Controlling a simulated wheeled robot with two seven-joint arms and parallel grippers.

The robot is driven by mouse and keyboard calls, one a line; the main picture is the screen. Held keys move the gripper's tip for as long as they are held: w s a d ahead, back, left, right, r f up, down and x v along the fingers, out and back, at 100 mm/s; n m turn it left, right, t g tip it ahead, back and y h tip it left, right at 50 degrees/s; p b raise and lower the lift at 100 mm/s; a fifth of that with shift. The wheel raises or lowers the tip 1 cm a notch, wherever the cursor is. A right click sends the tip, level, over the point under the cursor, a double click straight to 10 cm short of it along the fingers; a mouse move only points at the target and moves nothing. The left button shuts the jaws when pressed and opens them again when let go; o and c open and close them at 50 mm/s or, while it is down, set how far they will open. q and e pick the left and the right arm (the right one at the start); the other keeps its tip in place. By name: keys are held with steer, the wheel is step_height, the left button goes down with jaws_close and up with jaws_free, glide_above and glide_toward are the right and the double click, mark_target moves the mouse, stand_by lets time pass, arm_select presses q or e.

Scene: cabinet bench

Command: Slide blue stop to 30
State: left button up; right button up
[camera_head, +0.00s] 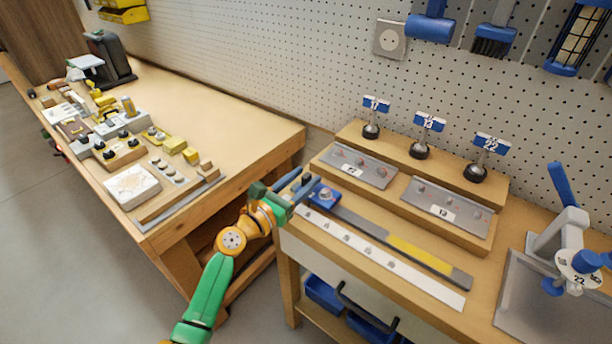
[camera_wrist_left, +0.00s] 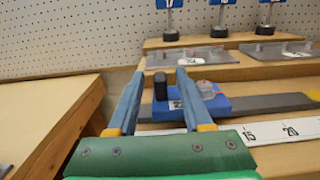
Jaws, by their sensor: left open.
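The blue stop (camera_head: 325,196) is a blue block at the left end of a dark grey rail (camera_head: 360,222) with a yellow section. In the left wrist view the stop (camera_wrist_left: 208,100) has a black post and a clear part on top. A white scale strip (camera_head: 380,258) runs in front of the rail; 15 and 20 read on it in the wrist view (camera_wrist_left: 272,130). My left gripper (camera_head: 305,181) is open at the stop's left side. In the wrist view the black post shows between its fingers (camera_wrist_left: 158,80); contact cannot be told. My right gripper is out of view.
Behind the rail, a raised wooden step holds two grey plates (camera_head: 358,167) and several tagged stands (camera_head: 420,150). A blue-handled press (camera_head: 568,235) stands at the right. A second bench (camera_head: 215,120) with many parts is at the left, across a gap.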

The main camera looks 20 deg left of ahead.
arm_select(q)
steer(key=shift+f+x, duration=0.2)
steer(key=shift+x, duration=0.7)
steer(key=shift+s, duration=0.2)
jaws_close()
stand_by(0.5)
